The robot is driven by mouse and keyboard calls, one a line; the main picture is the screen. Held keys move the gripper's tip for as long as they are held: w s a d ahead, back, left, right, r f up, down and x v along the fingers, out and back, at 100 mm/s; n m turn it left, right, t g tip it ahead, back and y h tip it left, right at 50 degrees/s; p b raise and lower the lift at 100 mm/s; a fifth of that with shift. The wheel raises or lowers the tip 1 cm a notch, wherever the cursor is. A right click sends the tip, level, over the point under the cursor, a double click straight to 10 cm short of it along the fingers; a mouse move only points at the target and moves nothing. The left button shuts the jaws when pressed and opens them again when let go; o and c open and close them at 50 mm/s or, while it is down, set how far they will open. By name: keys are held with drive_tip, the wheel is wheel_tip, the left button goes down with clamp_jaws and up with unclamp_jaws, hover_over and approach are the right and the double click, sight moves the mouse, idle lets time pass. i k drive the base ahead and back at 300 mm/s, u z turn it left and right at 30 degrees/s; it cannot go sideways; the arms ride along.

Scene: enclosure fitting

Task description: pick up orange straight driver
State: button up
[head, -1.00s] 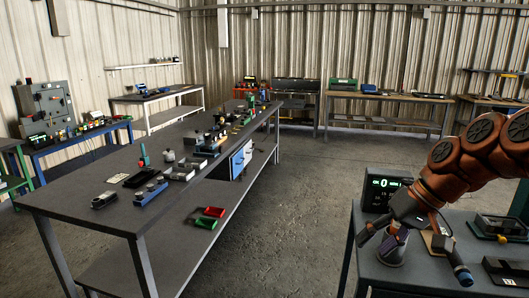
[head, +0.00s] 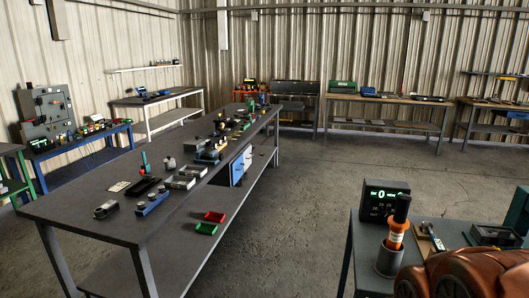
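An orange driver (head: 396,236) with a dark top (head: 402,208) stands upright, slightly tilted, in a grey round cup (head: 389,262) on the grey bench at the right. Whether its tip is straight is hidden inside the cup. My orange arm fills the lower right corner, in front of this bench. My gripper is out of the picture, so its distance from the driver does not show.
A dark display box (head: 378,203) with green digits stands right behind the cup. A small tool on a tan pad (head: 430,238) and a dark tray (head: 494,236) lie to the right. A long workbench (head: 75,208) with several parts stands left; the floor between (head: 300,215) is clear.

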sight(398, 223)
drive_tip(key=u, duration=0.5)
drive_tip(key=k, duration=0.6)
drive_tip(key=u, duration=0.1)
drive_tip(key=i, duration=1.3)
drive_tip(key=z, duration=0.45)
